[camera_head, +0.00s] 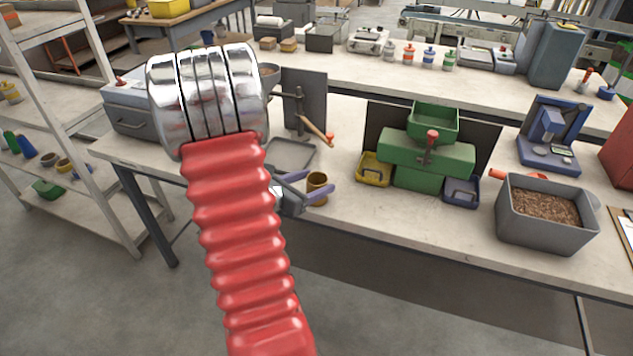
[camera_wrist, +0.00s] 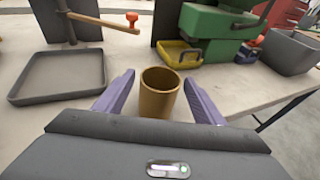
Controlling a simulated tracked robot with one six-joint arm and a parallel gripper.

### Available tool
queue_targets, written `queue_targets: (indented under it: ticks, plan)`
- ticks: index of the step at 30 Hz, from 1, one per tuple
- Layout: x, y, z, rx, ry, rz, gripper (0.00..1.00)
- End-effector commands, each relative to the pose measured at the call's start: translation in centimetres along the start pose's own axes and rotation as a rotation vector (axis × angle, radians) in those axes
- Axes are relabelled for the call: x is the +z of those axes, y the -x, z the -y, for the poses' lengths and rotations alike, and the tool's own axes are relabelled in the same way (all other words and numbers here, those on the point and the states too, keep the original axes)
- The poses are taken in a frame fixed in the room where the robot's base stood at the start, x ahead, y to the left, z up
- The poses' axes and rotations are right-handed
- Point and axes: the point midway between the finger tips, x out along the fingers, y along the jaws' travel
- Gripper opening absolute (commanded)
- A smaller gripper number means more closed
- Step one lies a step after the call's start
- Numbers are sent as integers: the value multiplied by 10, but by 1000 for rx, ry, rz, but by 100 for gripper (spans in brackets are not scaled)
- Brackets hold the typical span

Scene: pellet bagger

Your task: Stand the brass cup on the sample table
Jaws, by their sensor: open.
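The brass cup (camera_head: 317,187) stands upright on the pale workbench near its front edge. It also shows in the wrist view (camera_wrist: 159,94), where its open top faces up and looks empty. My gripper (camera_head: 315,188) is open around the cup, with one purple finger on each side. In the wrist view (camera_wrist: 158,97) there are gaps between the fingers and the cup. The cup's lower part is hidden behind my gripper's body there. I cannot tell which surface is the sample table.
A shallow grey tray (camera_head: 290,154) lies behind the cup. A stand with a wooden lever (camera_head: 317,130) is beyond it. A green machine (camera_head: 427,160) with yellow (camera_head: 374,170) and blue bins (camera_head: 461,192) stands to the right. A grey tub of pellets (camera_head: 545,215) is further right.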

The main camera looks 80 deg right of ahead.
Motion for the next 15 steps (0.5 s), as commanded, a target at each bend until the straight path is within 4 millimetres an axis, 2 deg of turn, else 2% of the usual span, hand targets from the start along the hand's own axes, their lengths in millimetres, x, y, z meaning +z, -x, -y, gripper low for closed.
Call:
queue_targets:
  ticks: [15]
  plan:
    - [0,73,-1,4,1,1,63]
